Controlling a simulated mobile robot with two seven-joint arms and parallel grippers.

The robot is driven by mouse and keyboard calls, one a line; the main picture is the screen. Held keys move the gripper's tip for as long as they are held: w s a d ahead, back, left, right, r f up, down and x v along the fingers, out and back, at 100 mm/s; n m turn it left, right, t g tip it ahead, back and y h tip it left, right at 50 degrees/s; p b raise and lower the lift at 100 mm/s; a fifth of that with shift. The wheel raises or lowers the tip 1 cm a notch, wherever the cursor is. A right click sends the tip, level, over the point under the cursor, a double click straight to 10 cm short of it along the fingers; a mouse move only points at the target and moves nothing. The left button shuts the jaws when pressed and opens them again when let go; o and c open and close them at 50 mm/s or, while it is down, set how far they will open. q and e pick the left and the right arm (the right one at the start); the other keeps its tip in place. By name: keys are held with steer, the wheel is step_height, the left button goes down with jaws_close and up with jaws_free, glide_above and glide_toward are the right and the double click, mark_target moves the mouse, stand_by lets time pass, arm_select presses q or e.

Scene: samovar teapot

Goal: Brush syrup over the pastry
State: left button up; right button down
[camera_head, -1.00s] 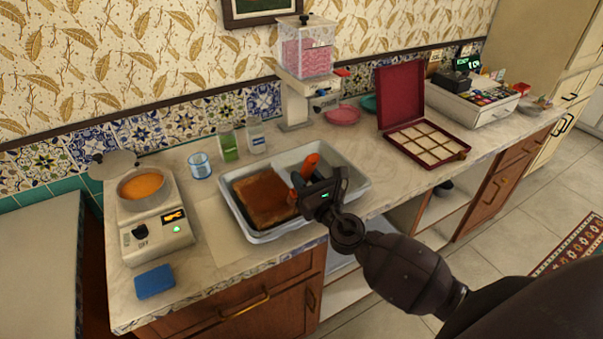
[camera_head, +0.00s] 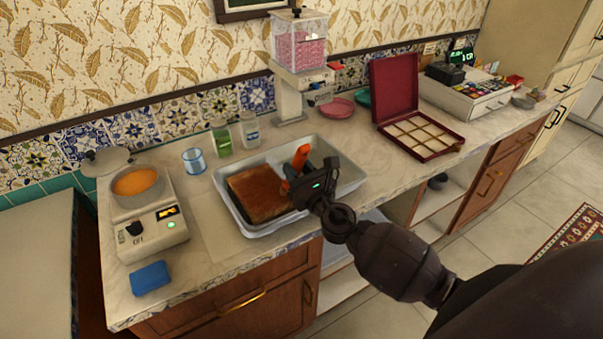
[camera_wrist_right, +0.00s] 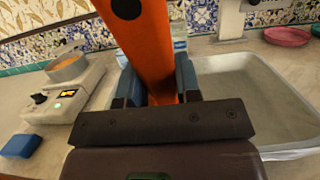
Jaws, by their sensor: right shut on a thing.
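The brown pastry (camera_head: 258,193) lies in the left part of a grey-white tray (camera_head: 345,187) on the counter. My right gripper (camera_head: 297,175) is at the pastry's right side, shut on an orange brush handle (camera_head: 301,157). In the right wrist view the orange handle (camera_wrist_right: 148,50) stands between the two blue-grey finger pads. The brush's bristles are hidden, so I cannot tell whether they touch the pastry. A pot of orange syrup (camera_head: 136,184) sits on a hot plate (camera_head: 157,222) at the left. My left gripper is not in view.
A blue sponge (camera_head: 151,279) lies at the front left. A blue glass (camera_head: 194,161) and two jars (camera_head: 249,130) stand behind the tray. A dispenser (camera_head: 300,60), pink plate (camera_head: 337,108), open red box (camera_head: 419,133) and cash register (camera_head: 468,95) are farther right.

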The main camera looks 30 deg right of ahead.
steer(key=shift+w+a+f, duration=0.1)
steer(key=shift+w+a, duration=0.05)
steer(key=shift+w, duration=1.85)
arm_select(q)
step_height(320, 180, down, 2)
steer(key=b, duration=0.3)
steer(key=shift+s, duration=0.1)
arm_select(e)
steer(key=f+x, duration=0.2)
steer(key=x, duration=0.8)
steer(key=shift+w+r, duration=0.15)
steer(key=shift+r, duration=0.05)
arm_select(q)
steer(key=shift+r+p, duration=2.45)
steer(key=shift+p, duration=0.6)
arm_select(e)
step_height(320, 180, up, 7)
